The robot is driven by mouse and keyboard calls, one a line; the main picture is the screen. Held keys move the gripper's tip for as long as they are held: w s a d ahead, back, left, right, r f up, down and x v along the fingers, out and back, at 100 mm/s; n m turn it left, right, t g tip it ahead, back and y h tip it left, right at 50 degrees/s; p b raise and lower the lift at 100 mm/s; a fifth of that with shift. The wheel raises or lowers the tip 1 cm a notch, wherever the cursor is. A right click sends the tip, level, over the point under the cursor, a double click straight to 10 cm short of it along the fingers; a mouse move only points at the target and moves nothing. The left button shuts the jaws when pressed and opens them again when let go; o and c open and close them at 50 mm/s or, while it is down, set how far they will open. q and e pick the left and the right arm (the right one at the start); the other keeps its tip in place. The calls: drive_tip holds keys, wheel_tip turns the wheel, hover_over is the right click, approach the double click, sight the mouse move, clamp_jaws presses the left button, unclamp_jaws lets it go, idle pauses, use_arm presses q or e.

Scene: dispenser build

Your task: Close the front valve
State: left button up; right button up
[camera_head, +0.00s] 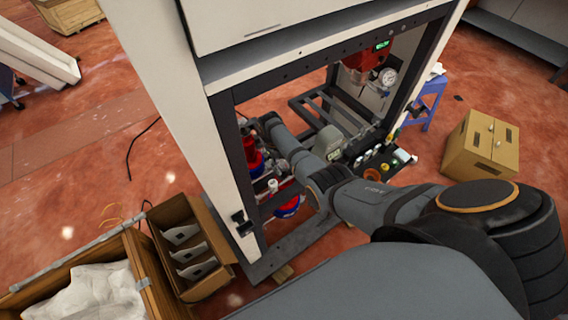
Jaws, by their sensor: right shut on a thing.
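The dispenser's dark frame (238,180) stands in the middle under a white cabinet body. Red and blue valve parts (252,154) sit inside its left front side, with another red and blue part (291,207) lower down. I take the upper red part to be the front valve, but the view is small. My right arm reaches in from the lower right through the open front. My right gripper (262,136) is at the arm's far end, against the upper red part and shut on it. Its fingertips are mostly hidden. My left gripper is not in view.
A pressure gauge (388,77) and red fitting (362,60) are at the frame's upper right. A wooden box with grey plates (222,272) and a crate with a white bag (98,298) stand lower left. A cardboard box (482,146) and blue stool (428,100) are right.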

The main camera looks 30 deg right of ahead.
drive_tip(key=o, duration=1.2)
drive_tip(key=shift+r, duration=0.1)
wheel_tip(320, 180, up, 7)
drive_tip(key=p, duration=0.7)
